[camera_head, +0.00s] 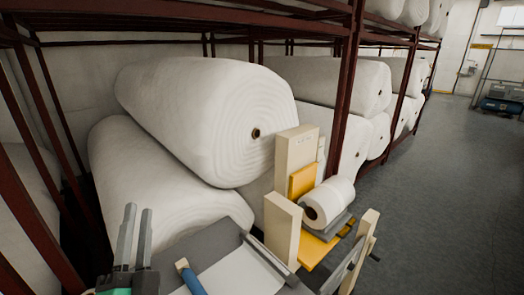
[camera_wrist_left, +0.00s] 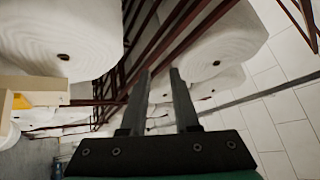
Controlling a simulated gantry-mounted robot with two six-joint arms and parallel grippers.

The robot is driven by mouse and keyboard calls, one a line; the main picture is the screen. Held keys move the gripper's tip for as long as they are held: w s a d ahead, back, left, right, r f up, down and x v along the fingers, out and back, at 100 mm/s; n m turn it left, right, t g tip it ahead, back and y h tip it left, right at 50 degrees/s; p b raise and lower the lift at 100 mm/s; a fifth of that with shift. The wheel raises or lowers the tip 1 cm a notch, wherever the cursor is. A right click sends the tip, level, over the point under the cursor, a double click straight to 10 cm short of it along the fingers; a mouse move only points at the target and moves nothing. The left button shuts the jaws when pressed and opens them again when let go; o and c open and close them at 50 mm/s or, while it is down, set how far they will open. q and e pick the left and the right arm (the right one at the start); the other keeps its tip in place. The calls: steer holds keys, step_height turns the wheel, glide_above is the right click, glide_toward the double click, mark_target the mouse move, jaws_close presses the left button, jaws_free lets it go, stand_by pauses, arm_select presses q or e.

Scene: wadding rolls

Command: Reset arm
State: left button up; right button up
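My left gripper (camera_head: 138,210) stands at the lower left of the head view with its two grey fingers pointing up. It is open and empty, with a gap between the fingers, and touches nothing. In the left wrist view the same gripper (camera_wrist_left: 159,73) shows two dark fingers apart, with racks and white rolls beyond them. My right gripper is not in view.
Large white wadding rolls (camera_head: 200,115) lie stacked in dark red racks (camera_head: 345,90). A small white roll (camera_head: 328,200) sits on a yellow and beige stand. A blue-ended rod (camera_head: 190,278) lies on a grey-edged surface in front. Grey floor (camera_head: 440,190) is clear at right.

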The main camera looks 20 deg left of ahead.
arm_select(q)
steer(key=s+d+r+n+t+h, duration=0.35)
steer(key=d+r+h, duration=0.25)
steer(key=r, duration=0.5)
steer(key=s+d+r+n+t+h, duration=0.2)
steer(key=s+d+r+t+h, duration=0.3)
steer(key=r, duration=0.6)
step_height(320, 180, up, 24)
steer(key=w+d+g+h+p, duration=0.1)
steer(key=h+p, duration=0.1)
steer(key=p, duration=2.2)
steer(key=shift+w+f+g+p, duration=0.15)
steer(key=shift+w+g+p, duration=0.1)
steer(key=shift+g+p, duration=0.1)
